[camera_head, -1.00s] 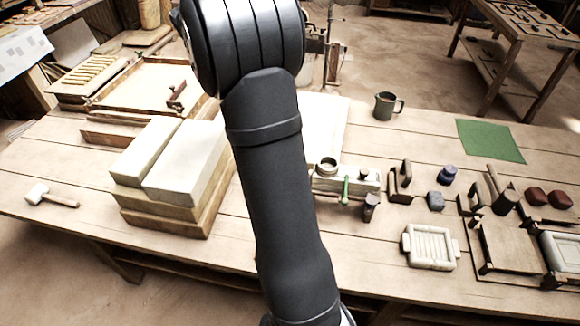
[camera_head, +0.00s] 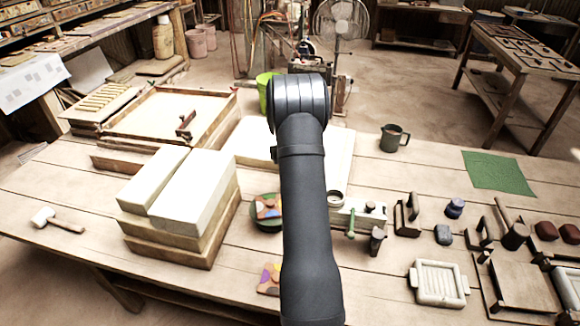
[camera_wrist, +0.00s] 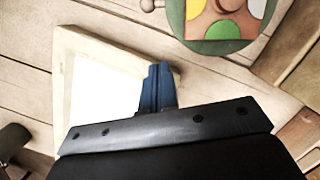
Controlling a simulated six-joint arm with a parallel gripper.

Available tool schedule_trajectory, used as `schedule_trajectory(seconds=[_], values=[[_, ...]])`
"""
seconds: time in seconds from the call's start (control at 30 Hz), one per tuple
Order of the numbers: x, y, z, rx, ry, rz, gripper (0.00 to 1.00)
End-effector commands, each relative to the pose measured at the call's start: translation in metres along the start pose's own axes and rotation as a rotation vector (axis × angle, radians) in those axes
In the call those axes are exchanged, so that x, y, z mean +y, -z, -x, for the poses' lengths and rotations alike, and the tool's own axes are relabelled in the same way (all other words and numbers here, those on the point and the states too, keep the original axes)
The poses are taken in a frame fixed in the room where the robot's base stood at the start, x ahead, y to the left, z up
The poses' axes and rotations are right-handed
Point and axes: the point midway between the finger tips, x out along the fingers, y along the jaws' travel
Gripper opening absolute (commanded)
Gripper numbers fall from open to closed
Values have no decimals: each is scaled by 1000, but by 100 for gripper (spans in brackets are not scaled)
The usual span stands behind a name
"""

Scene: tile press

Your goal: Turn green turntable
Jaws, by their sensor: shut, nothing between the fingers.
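The green turntable (camera_head: 268,226) stands on the table just right of the pale block stack, partly hidden by my arm. A multicoloured tile (camera_head: 268,206) lies on it. In the wrist view the turntable's green rim (camera_wrist: 206,46) shows at the top, right of centre, with the tile (camera_wrist: 206,22) on it, both cut off by the frame. My gripper (camera_wrist: 160,68) has its blue fingers shut and empty, over a white board with a pale border (camera_wrist: 70,50). The fingertips appear apart from the turntable. In the head view the gripper is hidden behind my arm.
Pale blocks (camera_head: 195,190) on wooden bases stand close left of the turntable. Another coloured tile (camera_head: 269,279) lies nearer the front edge. A small device with a green handle (camera_head: 351,222) stands to the right. A dark mug (camera_head: 394,138) and green cloth (camera_head: 498,173) lie farther right.

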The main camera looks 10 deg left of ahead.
Motion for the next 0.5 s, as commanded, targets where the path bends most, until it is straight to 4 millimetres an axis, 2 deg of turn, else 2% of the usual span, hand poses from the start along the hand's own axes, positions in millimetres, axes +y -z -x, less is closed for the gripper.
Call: schedule_trajectory(seconds=[0.03, 0.2, 0.5], values=[[0, -1, -12, -4, 1, 0, 0], [0, -1, -49, -4, 1, 1, 0], [0, -32, -60, 0, 0, 0, 0]])
